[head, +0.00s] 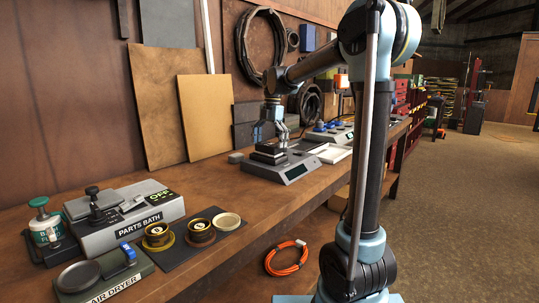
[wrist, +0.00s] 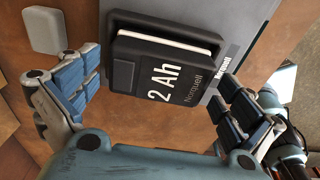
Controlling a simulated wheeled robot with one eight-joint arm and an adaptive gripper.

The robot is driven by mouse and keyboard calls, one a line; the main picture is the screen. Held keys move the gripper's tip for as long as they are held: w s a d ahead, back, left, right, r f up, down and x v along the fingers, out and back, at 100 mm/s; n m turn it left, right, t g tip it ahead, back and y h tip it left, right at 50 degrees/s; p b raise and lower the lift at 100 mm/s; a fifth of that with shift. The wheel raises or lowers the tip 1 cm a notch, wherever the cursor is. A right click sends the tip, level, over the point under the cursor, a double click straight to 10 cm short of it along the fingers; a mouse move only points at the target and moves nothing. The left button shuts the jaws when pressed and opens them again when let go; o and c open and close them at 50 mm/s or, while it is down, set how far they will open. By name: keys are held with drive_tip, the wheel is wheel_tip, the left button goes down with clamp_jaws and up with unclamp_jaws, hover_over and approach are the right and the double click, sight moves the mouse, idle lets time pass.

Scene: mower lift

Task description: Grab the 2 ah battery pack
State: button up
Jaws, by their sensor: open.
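The 2 Ah battery pack (wrist: 165,68) is a dark block with white "2 Ah" and "Norquell" lettering, seen close up in the wrist view. It sits on a grey device (wrist: 228,50), also marked Norquell. In the head view the battery pack (head: 268,154) shows as a dark block on top of the grey device (head: 290,175) on the bench. My gripper (wrist: 160,98) is open, with one finger on each side of the pack's near end. I see gaps between the fingers and the pack. In the head view my gripper (head: 270,134) is just above the pack.
A small grey block (wrist: 45,30) lies left of the device. A white tray (head: 330,153) and another device with blue knobs (head: 332,132) stand beyond it on the workbench (head: 215,187). The parts bath (head: 125,213) and air dryer (head: 100,275) are at the near left.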

drive_tip(key=shift+s+f, duration=0.1)
drive_tip(key=shift+f, duration=0.65)
drive_tip(key=shift+c, duration=0.2)
drive_tip(key=shift+r, duration=0.1)
drive_tip(key=c, duration=1.4)
